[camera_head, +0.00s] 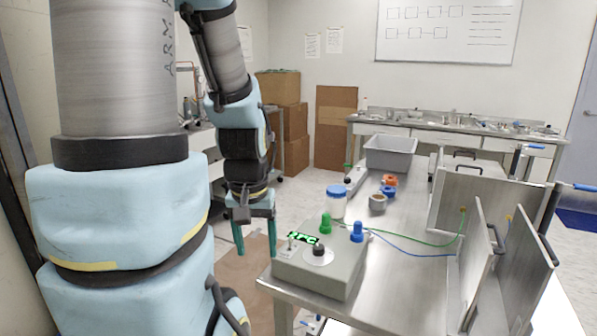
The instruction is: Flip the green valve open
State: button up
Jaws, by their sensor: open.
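A grey control box (318,272) sits on the near left corner of the steel table. A green knob-like fitting (326,224) and a blue one (357,232) stand upright at its back, and a black knob (319,250) is on top. A small green-topped part (348,167) stands farther back along the table's left edge; I cannot tell which green piece is the valve. My gripper (255,248) points down, open and empty, left of the box and apart from it.
A blue-lidded jar (337,202), tape rolls (377,202) and a grey bin (391,153) stand on the table. Green and blue lines cross the tabletop. Cardboard boxes (278,90) stand behind.

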aim_at(358, 167)
jog(key=i+j+u, duration=0.25)
jog(key=j, duration=0.25)
jog(key=i+j+u, duration=0.25)
jog(key=i+j, duration=0.35)
jog(key=i, duration=0.2)
jog(key=i+j, duration=0.25)
jog(key=i, duration=0.2)
jog(key=i+l+z, duration=0.1)
jog(key=i+z, duration=0.65)
jog(key=z, duration=0.2)
jog(key=i+z, duration=0.35)
jog(key=i, duration=0.95)
jog(key=i+j+z, duration=0.2)
jog(key=i, duration=0.2)
jog(key=i+z, duration=0.25)
jog(key=i, duration=0.15)
jog(key=i+j+z, duration=0.2)
jog(key=i+j, duration=0.1)
jog(key=i, duration=0.05)
